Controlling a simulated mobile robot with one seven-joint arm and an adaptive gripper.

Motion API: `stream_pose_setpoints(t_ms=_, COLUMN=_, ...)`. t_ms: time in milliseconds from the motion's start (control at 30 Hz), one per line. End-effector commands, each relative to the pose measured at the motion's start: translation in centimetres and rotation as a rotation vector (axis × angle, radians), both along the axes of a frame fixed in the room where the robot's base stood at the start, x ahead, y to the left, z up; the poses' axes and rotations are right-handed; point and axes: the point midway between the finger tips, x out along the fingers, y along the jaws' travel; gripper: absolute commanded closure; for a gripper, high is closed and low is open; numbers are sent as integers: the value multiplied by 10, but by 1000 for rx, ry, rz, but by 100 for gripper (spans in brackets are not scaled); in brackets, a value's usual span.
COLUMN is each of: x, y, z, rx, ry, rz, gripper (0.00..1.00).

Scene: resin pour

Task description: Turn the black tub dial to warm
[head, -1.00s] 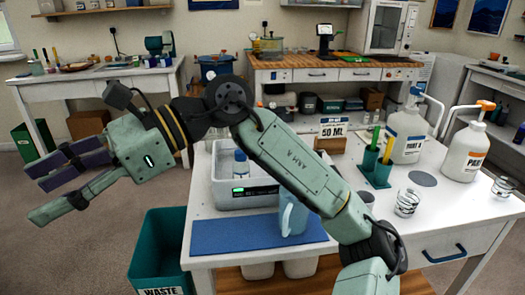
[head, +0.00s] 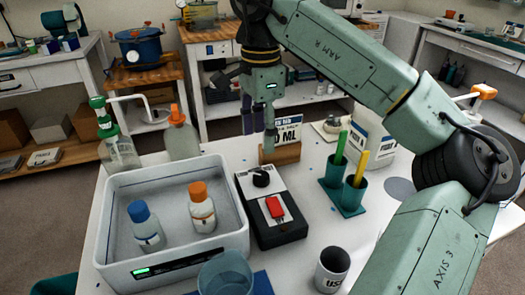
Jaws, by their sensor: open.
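The black dial (head: 261,177) sits on the white top face of a dark control box (head: 280,232), just right of the white tub (head: 108,222). A red switch (head: 275,207) is on the same box, nearer me. The dial's pointer and markings are too small to read. My gripper (head: 259,142) points down, open and empty, behind and above the dial in the head view, with its fingers apart from it. One finger overlaps the sign behind; the depth between them is hard to tell.
The tub holds a blue-capped bottle (head: 146,226) and an orange-capped bottle (head: 202,207). A sign on a wooden block (head: 281,154) stands behind the box. Teal holders (head: 345,197) with green and yellow sticks stand right. A clear jug (head: 225,273) and a cup (head: 332,270) are in front.

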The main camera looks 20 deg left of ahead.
Motion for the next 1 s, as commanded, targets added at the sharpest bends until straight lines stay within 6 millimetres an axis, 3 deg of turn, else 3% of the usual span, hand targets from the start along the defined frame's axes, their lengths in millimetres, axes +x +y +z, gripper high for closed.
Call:
stream_pose_setpoints(t_ms=167, x=0, y=-1, z=-8, rx=-1, ry=2, rz=1, gripper=48)
stream_pose_setpoints(t_ms=700, x=-1, y=0, z=-96, rx=1, ry=2, rz=0, gripper=48)
stream_pose_setpoints(t_ms=1000, x=-1, y=0, z=-108, rx=1, ry=-1, rz=0, gripper=48)
